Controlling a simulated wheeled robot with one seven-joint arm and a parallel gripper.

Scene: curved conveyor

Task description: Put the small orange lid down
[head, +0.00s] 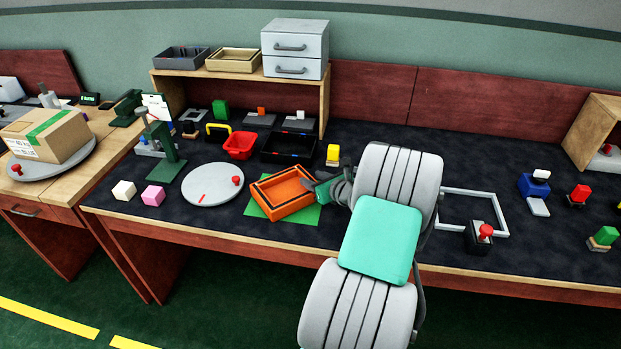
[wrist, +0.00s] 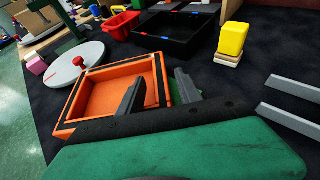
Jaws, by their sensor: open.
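An orange open-topped piece (head: 268,205) with a dark line along its rim lies on a green mat (head: 312,215) near the desk's front edge. It also shows in the wrist view (wrist: 76,113), with its inside facing up. I cannot tell whether it is the small orange lid, or a lid and a box together. My gripper (head: 313,187) is at its right side. In the wrist view my gripper (wrist: 157,88) is open, one finger over the tray's inside and the other beyond its right wall. I cannot tell whether the fingers touch the wall.
A round grey plate (head: 208,192) with a red knob lies to the left. Behind are a red bin (head: 240,145), a black tray (head: 271,156) and a yellow block (head: 333,152). A grey frame (head: 470,192) lies to the right. Bare dark desk surface shows between them.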

